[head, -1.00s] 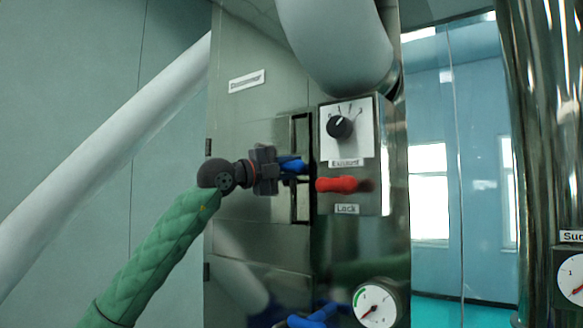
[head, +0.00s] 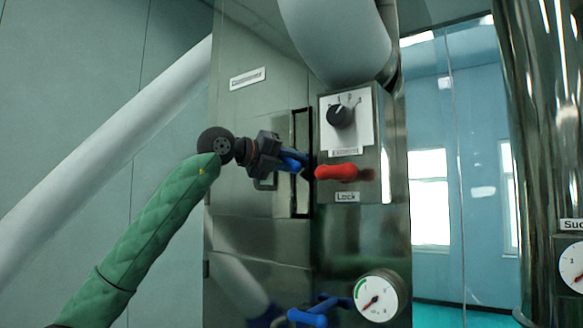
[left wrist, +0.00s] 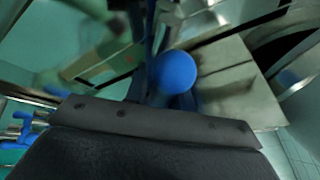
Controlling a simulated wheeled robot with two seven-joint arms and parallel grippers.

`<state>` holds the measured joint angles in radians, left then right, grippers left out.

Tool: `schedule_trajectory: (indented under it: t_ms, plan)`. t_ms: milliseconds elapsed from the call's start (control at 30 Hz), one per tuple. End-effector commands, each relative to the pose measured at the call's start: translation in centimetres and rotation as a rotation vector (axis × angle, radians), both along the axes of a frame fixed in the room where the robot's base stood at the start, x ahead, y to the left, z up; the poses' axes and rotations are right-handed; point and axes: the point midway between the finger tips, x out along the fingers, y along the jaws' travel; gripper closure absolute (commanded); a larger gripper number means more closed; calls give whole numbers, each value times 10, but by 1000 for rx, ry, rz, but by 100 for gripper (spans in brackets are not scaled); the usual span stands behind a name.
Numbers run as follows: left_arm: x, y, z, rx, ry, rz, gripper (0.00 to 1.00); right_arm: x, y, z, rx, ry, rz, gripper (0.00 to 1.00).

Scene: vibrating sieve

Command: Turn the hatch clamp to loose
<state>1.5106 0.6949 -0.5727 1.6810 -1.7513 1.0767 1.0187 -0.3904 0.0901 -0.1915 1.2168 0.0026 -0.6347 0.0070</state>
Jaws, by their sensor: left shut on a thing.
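The hatch clamp's blue handle (head: 298,165) shows at the tip of my left gripper (head: 286,159), beside the dark upright frame on the steel cabinet front. The gripper is shut on this handle and slants down to the right. In the left wrist view the handle's round blue end (left wrist: 174,74) stands between the fingers. The gripper hides much of the clamp, so its exact turn position is hard to tell. My right gripper is not in view.
A red handle (head: 337,172) above a "Lock" label sits just right of the clamp. A black knob (head: 341,115) is above it. A gauge (head: 380,297) and another blue handle (head: 312,318) are below. A thick pale pipe (head: 338,38) hangs overhead.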

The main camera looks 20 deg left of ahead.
Motion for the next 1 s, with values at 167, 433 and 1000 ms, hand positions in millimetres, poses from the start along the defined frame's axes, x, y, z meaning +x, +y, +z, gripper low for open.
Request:
schedule_trajectory:
  t_ms: [167, 433, 1000]
  plan:
    - [-2, 1, 2, 156, -64, 1, 98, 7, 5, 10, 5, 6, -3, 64]
    - [-1, 2, 1, 396, -151, 2, 98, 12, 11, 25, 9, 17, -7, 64]
    - [0, 3, -3, 779, -286, -1, 98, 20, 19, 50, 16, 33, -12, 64]
